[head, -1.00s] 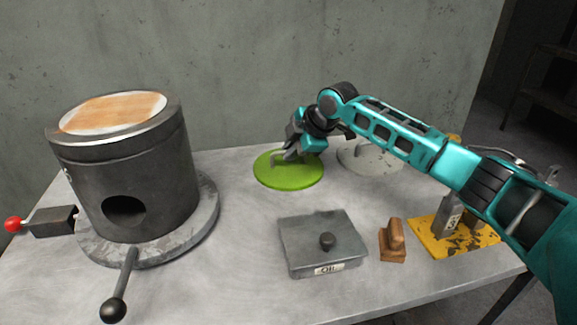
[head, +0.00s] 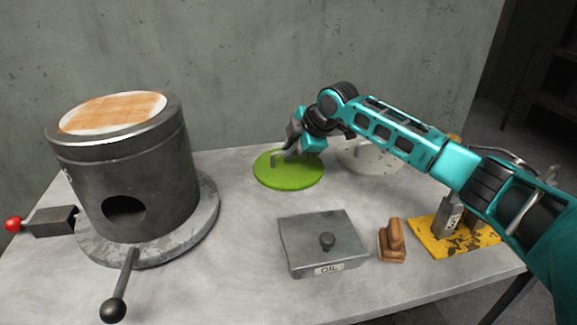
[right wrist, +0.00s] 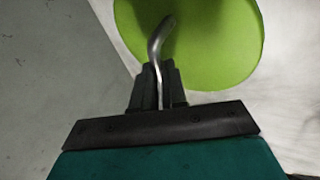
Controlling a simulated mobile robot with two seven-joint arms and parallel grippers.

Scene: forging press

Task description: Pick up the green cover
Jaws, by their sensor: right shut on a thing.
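The green cover (head: 289,178) is a flat round disc with a bent metal handle (head: 274,158). It lies at the back of the grey table in the head view, and it fills the top of the right wrist view (right wrist: 215,50). My right gripper (head: 287,152) is over the cover. In the right wrist view its fingers (right wrist: 157,88) are shut on the cover's metal handle. The cover looks flat and level; I cannot tell whether it touches the table. My left gripper is not in view.
A dark cylindrical furnace-like drum (head: 130,175) stands at left, with a ball-ended lever (head: 114,309). A pale disc (head: 372,157) lies behind my right arm. In front are a lidded oil box (head: 320,245), a wooden block (head: 392,240) and a yellow plate (head: 455,235).

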